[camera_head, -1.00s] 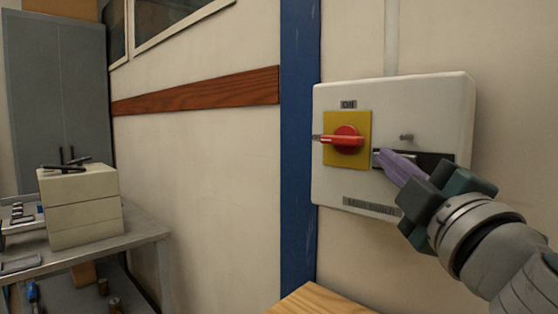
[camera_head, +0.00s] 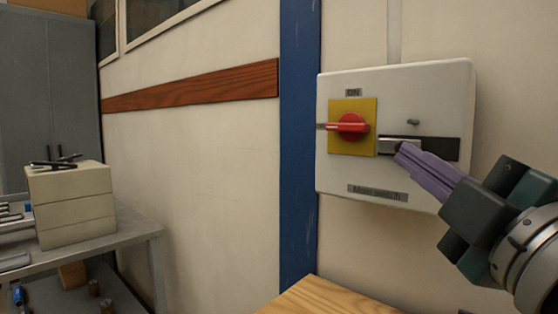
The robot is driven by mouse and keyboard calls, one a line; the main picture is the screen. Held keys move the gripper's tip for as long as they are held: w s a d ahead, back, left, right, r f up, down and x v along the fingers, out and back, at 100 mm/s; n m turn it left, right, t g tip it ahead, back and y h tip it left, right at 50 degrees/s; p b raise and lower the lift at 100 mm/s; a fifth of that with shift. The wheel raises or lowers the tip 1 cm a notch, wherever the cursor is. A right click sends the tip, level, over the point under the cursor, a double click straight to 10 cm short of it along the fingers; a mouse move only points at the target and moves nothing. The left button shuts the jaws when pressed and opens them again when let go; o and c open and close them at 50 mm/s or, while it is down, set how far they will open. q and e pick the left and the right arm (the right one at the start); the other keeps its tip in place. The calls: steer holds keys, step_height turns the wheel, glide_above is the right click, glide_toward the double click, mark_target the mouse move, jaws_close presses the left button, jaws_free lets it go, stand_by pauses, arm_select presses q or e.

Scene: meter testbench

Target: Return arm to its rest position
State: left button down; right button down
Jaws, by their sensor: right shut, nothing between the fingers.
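My right gripper (camera_head: 401,150) comes in from the right edge with its purple fingers shut and nothing between them. Its fingertips overlap the right end of a light slider on the dark slot of a white switch box (camera_head: 395,84); I cannot tell whether they touch it. The box is on the wall and has a red rotary handle (camera_head: 352,126) on a yellow plate (camera_head: 342,146). The handle lies horizontal, below a label reading ON. A lower label (camera_head: 377,192) reads something like "Main switch". My left gripper is not in view.
A blue post (camera_head: 299,150) runs down the wall left of the box. A wooden surface (camera_head: 325,299) lies below it. At the left, a grey bench (camera_head: 125,230) carries a cream box (camera_head: 72,208) with dark tools on top. A grey cabinet (camera_head: 45,95) stands behind.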

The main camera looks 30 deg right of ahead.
steer(key=shift+s+a, duration=0.1)
steer(key=shift+s, duration=0.1)
stand_by(0.4)
steer(key=s+f+m+g+y+p, duration=0.1)
steer(key=s+f+m+g+p, duration=0.3)
steer(key=f+m+g+p, duration=0.5)
steer(key=s+a+f+g+y+p, duration=0.2)
steer(key=s+a+f+g+y, duration=0.4)
steer(key=s+a, duration=0.4)
step_height(320, 180, up, 38)
steer(key=s+g+p, duration=0.1)
steer(key=p, duration=3.6)
steer(key=shift+s+d+n+g+h, duration=0.15)
steer(key=shift+d+n+g+h, duration=0.15)
steer(key=shift+d, duration=0.1)
steer(key=shift+f, duration=0.1)
